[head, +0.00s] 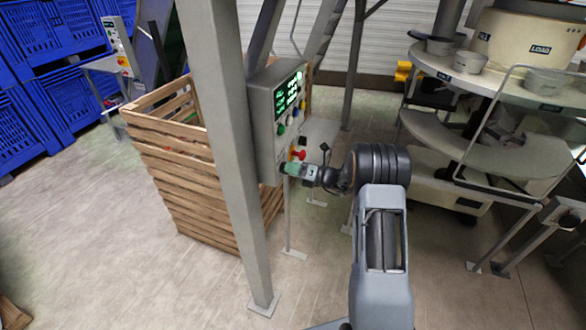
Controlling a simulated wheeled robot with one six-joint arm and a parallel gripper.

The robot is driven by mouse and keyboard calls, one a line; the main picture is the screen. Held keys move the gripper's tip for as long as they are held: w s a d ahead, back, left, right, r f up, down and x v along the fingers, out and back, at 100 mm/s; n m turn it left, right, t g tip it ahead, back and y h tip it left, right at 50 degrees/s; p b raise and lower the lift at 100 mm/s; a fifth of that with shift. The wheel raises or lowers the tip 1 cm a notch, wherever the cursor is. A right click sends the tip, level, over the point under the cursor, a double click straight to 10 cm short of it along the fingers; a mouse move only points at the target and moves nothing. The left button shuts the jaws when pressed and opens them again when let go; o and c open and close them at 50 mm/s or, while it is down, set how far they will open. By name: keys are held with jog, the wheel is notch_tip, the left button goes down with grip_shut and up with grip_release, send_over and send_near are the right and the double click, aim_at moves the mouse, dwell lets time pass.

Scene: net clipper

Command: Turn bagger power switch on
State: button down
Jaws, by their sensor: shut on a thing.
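The bagger's grey control box (264,128) is fixed beside the steel post, with a lit green-on-black display (287,94) on its face. Several coloured buttons sit below the display, and a red and yellow knob (298,155) is near its lower part. My gripper (284,169) reaches in from the right, its tips against the lower part of the box face. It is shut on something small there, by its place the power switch. The tips and my gripper cover this switch, so its turned position cannot be seen.
A thick steel post (232,150) stands just left of the box. A slatted wooden crate (190,180) is behind it. Blue crates (40,90) are stacked at the far left. A round machine with pans (480,100) stands at the right.

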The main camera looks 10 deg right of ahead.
jog(key=c, duration=1.2)
grip_release()
jog(key=shift+s+d, duration=0.1)
jog(key=b+v, duration=0.3)
jog(key=v, duration=1)
jog(key=shift+s+d, duration=0.25)
